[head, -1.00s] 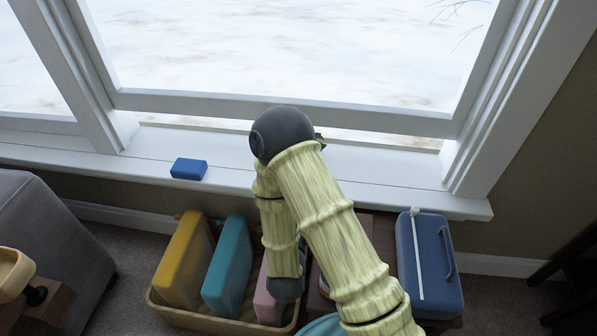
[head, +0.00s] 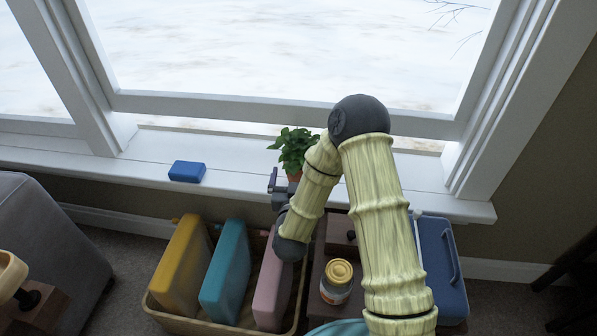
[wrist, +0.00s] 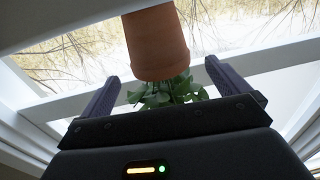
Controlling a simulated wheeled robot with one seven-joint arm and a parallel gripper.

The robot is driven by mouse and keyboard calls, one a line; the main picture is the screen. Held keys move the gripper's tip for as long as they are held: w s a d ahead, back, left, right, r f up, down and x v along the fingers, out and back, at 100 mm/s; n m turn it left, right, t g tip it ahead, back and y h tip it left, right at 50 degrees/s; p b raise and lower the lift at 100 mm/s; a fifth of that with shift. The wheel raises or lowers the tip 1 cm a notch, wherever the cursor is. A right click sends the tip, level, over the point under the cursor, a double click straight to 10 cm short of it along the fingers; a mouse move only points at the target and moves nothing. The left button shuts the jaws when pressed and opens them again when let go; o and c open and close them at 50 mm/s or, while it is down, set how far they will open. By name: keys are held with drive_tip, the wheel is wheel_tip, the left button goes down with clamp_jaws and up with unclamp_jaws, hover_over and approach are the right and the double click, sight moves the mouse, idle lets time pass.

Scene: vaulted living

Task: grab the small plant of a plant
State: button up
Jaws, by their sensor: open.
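The small plant (head: 294,147) has green leaves in a terracotta pot and stands on the white window sill, partly hidden by my arm. In the wrist view its terracotta pot (wrist: 156,42) shows at the top middle, with the leaves below it in the picture. My gripper (head: 273,181) is at the sill's front edge, just left of and below the plant in the head view. In the wrist view my gripper (wrist: 158,78) is open, with one finger on each side of the plant. The fingers look apart from the pot and leaves; contact cannot be told.
A blue block (head: 187,171) lies on the sill (head: 120,172) to the left. Below stand a bin (head: 205,322) with yellow, teal and pink cases, a jar (head: 337,282) on a brown surface, and a blue case (head: 440,262). The window frame rises behind the plant.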

sight(298, 161)
drive_tip(key=shift+w, duration=0.3)
drive_tip(key=w, duration=0.1)
drive_tip(key=w+b, duration=0.1)
drive_tip(key=w, duration=0.1)
drive_tip(key=w+b, duration=0.1)
drive_tip(key=shift+w+d+f, duration=0.1)
drive_tip(key=shift+w+d, duration=0.15)
drive_tip(key=shift+d, duration=0.1)
drive_tip(key=shift+w, duration=0.35)
drive_tip(key=c, duration=1.3)
drive_tip(key=shift+r, duration=0.2)
